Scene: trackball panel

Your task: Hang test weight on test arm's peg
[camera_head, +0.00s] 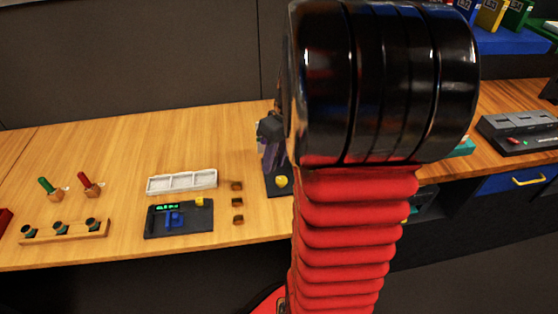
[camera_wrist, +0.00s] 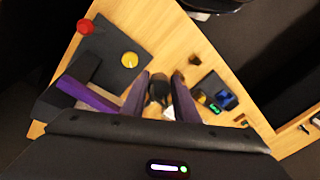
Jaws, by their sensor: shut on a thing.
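My gripper (camera_wrist: 158,77) shows in the wrist view, its two dark purple-edged fingers shut on a small dark piece, which appears to be the test weight (camera_wrist: 158,92). To the left, a black and purple structure, apparently the test arm (camera_wrist: 92,97), stands by a dark base plate (camera_wrist: 122,82) with a yellow disc and a red knob. The weight is to the right of this structure; their gap in height cannot be told. The peg cannot be made out. In the head view, my arm hides much of this area; the base (camera_head: 276,191) and its yellow disc show.
A dark panel (camera_head: 150,228) with a green display and blue and yellow parts lies left of the base. Several brown blocks (camera_head: 237,202), a white tray (camera_head: 182,182) and a wooden holder (camera_head: 65,232) are on the table. Bare wood (camera_head: 120,140) lies behind.

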